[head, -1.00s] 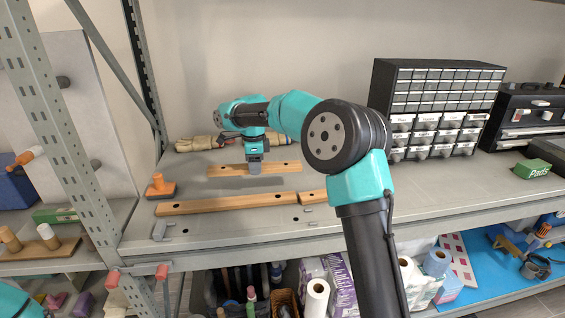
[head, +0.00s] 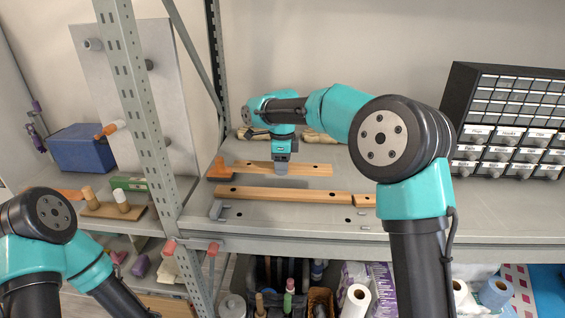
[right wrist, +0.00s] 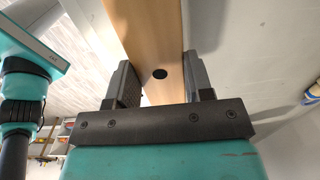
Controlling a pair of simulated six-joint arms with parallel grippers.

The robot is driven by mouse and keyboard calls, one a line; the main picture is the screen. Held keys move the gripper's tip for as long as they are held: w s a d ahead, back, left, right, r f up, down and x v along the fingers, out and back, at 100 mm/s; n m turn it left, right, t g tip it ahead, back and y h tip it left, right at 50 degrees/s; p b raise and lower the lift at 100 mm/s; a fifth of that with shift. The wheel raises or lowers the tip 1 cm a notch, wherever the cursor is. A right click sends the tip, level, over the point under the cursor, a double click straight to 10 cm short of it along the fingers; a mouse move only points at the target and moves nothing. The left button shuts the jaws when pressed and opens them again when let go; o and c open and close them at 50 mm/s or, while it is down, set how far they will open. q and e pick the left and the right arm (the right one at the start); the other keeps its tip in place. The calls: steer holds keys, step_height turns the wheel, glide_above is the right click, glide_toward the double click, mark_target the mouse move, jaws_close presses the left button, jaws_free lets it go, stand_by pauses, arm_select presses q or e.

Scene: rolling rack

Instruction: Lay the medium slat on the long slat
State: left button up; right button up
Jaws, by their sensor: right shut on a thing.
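My right gripper (head: 281,168) points down and is shut on the medium slat (head: 312,169), a light wooden bar with dark holes. In the right wrist view the medium slat (right wrist: 152,35) runs between the two fingers (right wrist: 160,88), with one hole showing. The long slat (head: 285,193) lies on the grey shelf in front of it, roughly parallel. The held slat appears behind the long slat, not over it; its exact height is unclear. My left arm shows at the lower left, its gripper out of view.
An orange-handled tool (head: 219,168) is close to the held slat's left end. Another wooden piece (head: 364,201) lies at the long slat's right end, partly behind my right arm. A rack post (head: 146,120) stands left.

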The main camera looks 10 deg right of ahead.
mark_target(282, 192)
steer(key=shift+f, duration=3.6)
steer(key=shift+f, duration=0.6)
steer(key=o, duration=1.1)
steer(key=shift+c, duration=0.2)
step_height(282, 192, up, 17)
steer(key=shift+r, duration=0.2)
